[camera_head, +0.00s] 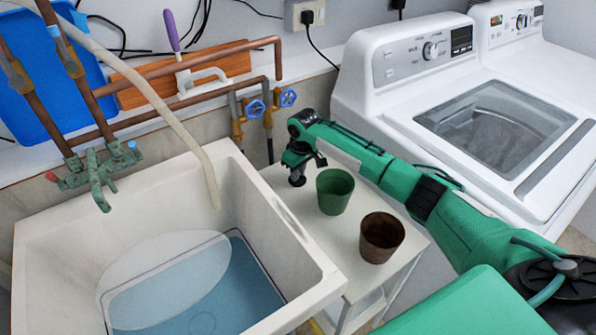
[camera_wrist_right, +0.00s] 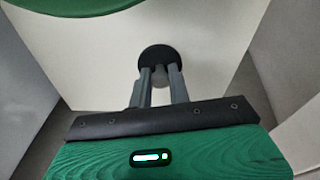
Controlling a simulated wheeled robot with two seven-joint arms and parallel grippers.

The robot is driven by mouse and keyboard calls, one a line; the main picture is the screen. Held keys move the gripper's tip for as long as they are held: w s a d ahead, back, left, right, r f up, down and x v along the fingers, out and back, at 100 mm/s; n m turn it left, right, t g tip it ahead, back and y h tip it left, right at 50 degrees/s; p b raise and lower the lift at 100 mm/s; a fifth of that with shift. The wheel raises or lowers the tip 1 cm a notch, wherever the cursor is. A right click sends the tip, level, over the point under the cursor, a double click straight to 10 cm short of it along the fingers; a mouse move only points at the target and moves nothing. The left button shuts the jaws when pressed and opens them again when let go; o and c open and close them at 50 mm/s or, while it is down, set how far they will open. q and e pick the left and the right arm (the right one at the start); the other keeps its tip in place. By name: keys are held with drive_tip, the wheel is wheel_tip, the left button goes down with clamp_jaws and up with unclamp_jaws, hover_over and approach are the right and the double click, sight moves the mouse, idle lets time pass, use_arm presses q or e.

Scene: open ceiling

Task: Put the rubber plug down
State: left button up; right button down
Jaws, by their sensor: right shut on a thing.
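The rubber plug (camera_wrist_right: 158,55) is a round black disc with a grey stem in the right wrist view. My right gripper (camera_wrist_right: 160,82) is shut on its stem, with one finger on each side. In the head view my right gripper (camera_head: 297,166) points down over the white side table, left of the green pot, with the dark plug (camera_head: 297,181) at its tips. I cannot tell whether the plug touches the tabletop or is just above it. My left gripper is not in view.
A green pot (camera_head: 334,191) and a brown pot (camera_head: 381,238) stand on the white table (camera_head: 345,255). The sink (camera_head: 245,200) at left holds water and a round pale shape. A washing machine (camera_head: 400,85) stands at right. Pipes and blue-handled valves (camera_head: 256,109) are behind.

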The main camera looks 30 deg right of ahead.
sight(301, 181)
drive_tip(key=c, duration=1.3)
unclamp_jaws()
drive_tip(key=shift+f, duration=0.1)
drive_tip(key=shift+r, duration=0.45)
wheel_tip(301, 181, up, 11)
drive_tip(key=s, duration=0.1)
drive_tip(key=shift+s+d+r, duration=0.2)
